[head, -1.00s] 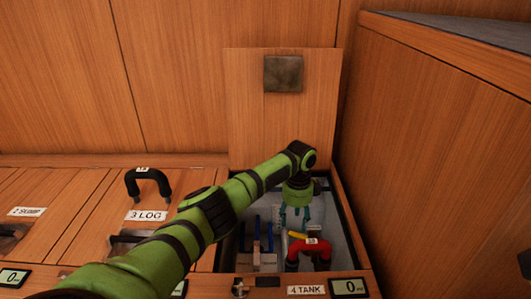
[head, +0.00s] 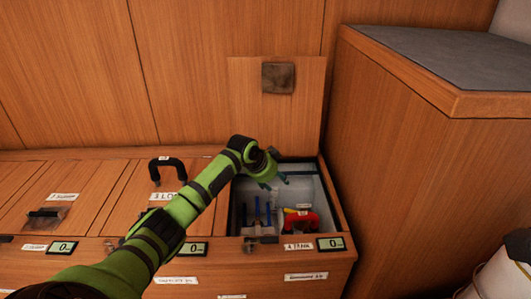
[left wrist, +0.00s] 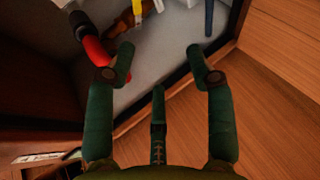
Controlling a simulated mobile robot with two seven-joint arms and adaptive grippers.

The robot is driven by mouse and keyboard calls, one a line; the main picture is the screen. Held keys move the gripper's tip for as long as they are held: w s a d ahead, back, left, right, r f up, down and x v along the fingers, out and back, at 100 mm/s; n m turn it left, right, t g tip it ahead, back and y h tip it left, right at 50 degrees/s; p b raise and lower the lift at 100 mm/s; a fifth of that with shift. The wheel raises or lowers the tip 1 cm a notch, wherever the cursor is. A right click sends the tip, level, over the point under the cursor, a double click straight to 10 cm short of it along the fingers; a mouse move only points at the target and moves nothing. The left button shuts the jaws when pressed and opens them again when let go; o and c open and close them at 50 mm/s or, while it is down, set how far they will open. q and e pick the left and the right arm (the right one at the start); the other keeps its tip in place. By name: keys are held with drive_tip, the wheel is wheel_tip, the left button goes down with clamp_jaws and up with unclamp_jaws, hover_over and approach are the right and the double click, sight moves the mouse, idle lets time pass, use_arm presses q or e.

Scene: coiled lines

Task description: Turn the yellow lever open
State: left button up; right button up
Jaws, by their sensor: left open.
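The yellow lever (head: 303,206) shows as a small strip in the open 4 TANK compartment, beside a red handle (head: 302,220) that partly hides it. In the left wrist view the yellow lever (left wrist: 138,8) is cut by the top edge, with the red handle (left wrist: 92,47) at its left. My left gripper (head: 275,183) is open and empty over the back left part of the compartment, apart from the lever. In the left wrist view my left gripper (left wrist: 160,50) has its fingers spread over the compartment edge. My right gripper is out of view.
Blue upright levers (head: 257,209) stand left of the red handle. The raised wooden lid (head: 285,125) stands behind the compartment. A tall wooden cabinet (head: 390,150) bounds it on the right. A black handle (head: 166,162) stands on the closed lid to the left.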

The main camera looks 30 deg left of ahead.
use_arm(q)
drive_tip(key=w+a+r+n+t+y, duration=0.1)
drive_tip(key=w+a+r+n+t, duration=0.1)
drive_tip(key=a+r+t, duration=0.3)
wheel_tip(320, 180, up, 2)
drive_tip(key=shift+w+r+y, duration=0.1)
drive_tip(key=shift+w+y, duration=0.3)
drive_tip(key=shift+w, duration=0.25)
